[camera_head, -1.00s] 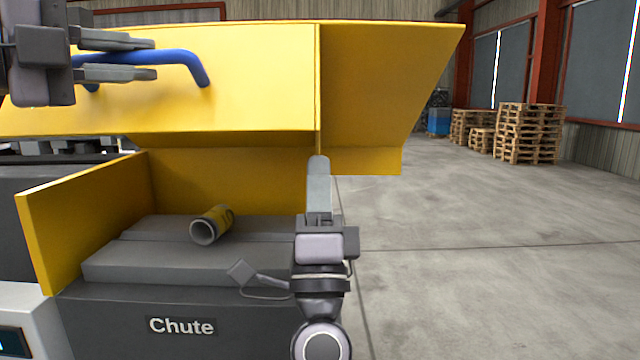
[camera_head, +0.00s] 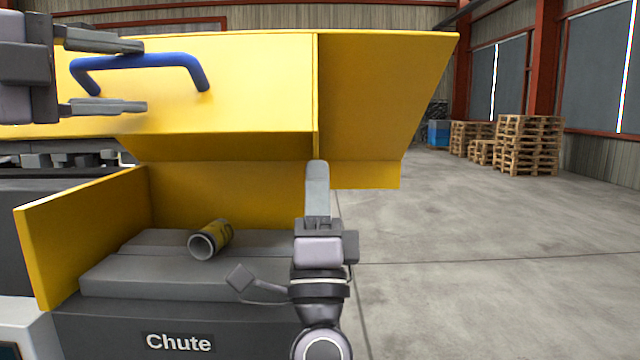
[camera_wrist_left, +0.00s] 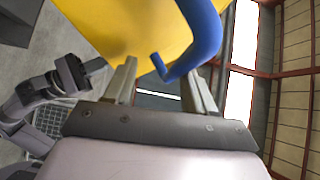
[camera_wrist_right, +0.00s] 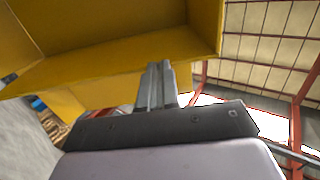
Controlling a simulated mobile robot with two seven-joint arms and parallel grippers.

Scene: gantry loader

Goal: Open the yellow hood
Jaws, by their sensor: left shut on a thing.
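The yellow hood (camera_head: 250,85) is raised above the chute, with its underside partly visible and an open gap beneath. Its blue handle (camera_head: 175,61) is on the front panel. The left wrist view also shows the handle (camera_wrist_left: 203,35) between the two fingers. My right gripper (camera_head: 318,168) points up in front of the hood's lower right corner, shut and empty. In the right wrist view its fingers (camera_wrist_right: 158,75) are together; contact with the hood cannot be told.
The grey chute (camera_head: 180,315), labelled "Chute", has a yellow side wall (camera_head: 75,235). A yellow and grey cylinder (camera_head: 209,240) lies on it. Wooden pallets (camera_head: 527,145) and a blue crate (camera_head: 439,133) stand far back right. The floor at right is clear.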

